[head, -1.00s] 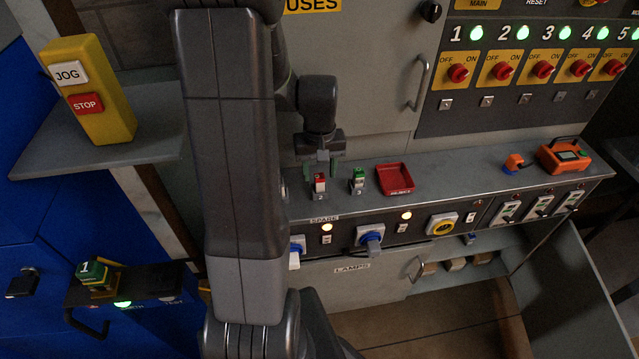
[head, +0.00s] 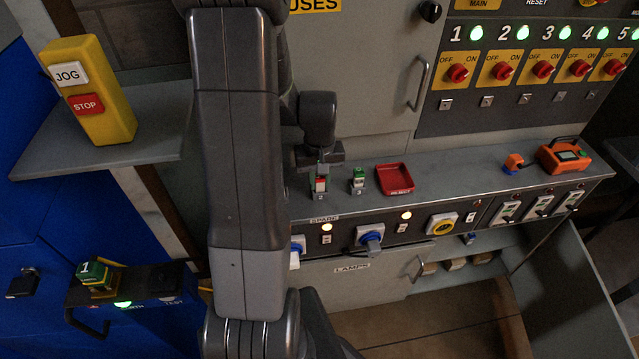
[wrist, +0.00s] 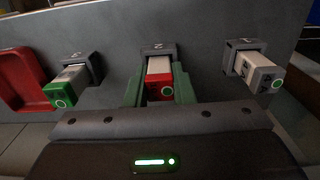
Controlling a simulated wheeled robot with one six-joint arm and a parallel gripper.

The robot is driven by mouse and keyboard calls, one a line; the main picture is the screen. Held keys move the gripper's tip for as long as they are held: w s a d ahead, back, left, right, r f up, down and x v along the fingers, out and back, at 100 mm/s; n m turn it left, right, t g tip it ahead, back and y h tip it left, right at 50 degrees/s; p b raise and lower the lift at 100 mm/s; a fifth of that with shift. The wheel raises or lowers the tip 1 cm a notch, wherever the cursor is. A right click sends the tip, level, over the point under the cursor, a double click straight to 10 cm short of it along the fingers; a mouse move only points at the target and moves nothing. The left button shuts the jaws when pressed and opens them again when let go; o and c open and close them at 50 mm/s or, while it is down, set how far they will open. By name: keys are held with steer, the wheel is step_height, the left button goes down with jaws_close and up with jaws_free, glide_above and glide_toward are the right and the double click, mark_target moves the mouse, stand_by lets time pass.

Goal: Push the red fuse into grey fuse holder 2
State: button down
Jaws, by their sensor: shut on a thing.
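The red fuse (wrist: 159,88) has a white body and a red end; in the wrist view it stands in the middle grey holder marked 2 (wrist: 160,48). My gripper (wrist: 160,92) has its green fingers on both sides of the red end, shut on it. In the head view my gripper (head: 320,178) is over the red fuse (head: 320,185) on the grey shelf, and its fingers partly hide it. How deep the fuse sits in the holder is hard to tell.
A green-ended fuse (wrist: 62,92) sits in the holder on the left in the wrist view, with a red tray (wrist: 22,75) beyond it. A white fuse (wrist: 258,70) sits in the right holder. In the head view an orange device (head: 565,155) stands far right on the shelf.

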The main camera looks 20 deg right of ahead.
step_height(320, 180, up, 10)
stand_by(0.6)
steer(key=shift+f+p, duration=0.55)
steer(key=shift+f, duration=0.95)
steer(key=shift+f, duration=0.15)
steer(key=shift+f+b, duration=2.35)
steer(key=shift+f, duration=0.45)
steer(key=shift+f+b, duration=0.35)
steer(key=shift+f, duration=0.25)
